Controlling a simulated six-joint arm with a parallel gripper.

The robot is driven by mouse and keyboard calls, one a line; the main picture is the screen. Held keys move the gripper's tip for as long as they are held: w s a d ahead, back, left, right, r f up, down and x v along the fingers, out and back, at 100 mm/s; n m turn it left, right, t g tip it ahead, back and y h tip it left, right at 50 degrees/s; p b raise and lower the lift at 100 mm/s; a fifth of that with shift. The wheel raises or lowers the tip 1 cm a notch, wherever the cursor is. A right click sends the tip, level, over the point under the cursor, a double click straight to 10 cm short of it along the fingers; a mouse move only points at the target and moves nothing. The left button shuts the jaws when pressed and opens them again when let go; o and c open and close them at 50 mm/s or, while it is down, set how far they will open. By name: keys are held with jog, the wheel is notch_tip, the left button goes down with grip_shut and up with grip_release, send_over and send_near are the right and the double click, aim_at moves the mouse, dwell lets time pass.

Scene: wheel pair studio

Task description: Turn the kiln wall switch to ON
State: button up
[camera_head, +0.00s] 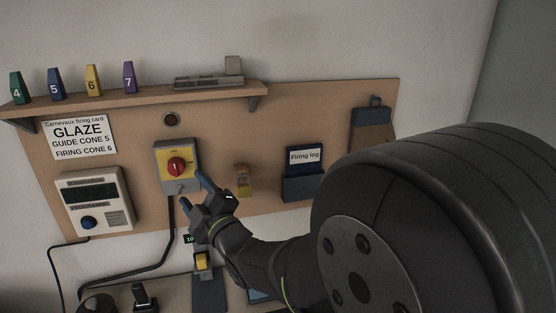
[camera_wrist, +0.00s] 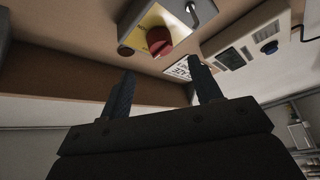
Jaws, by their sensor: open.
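The kiln wall switch (camera_head: 189,152) is a grey box with a yellow plate and a red rotary knob (camera_head: 177,167), mounted on the brown board. My gripper (camera_head: 197,190) is open and empty, its blue-tipped fingers by the lower right of the switch box. In the wrist view the red knob (camera_wrist: 159,41) lies beyond the open fingertips (camera_wrist: 163,86), roughly between their lines and apart from them. The yellow plate (camera_wrist: 152,17) shows around it. The plate's lettering is too small to read, so I cannot tell the knob's setting.
A controller box (camera_head: 94,203) is left of the switch, a small brass-coloured item (camera_head: 242,180) and a Firing log holder (camera_head: 303,187) right. A shelf (camera_head: 150,94) with numbered cones (camera_head: 93,81) runs above. A black cable (camera_head: 169,225) hangs below the switch.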

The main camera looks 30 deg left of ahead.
aim_at(178, 170)
jog(key=x, duration=0.8)
jog(key=shift+c, duration=0.5)
jog(key=c, duration=0.9)
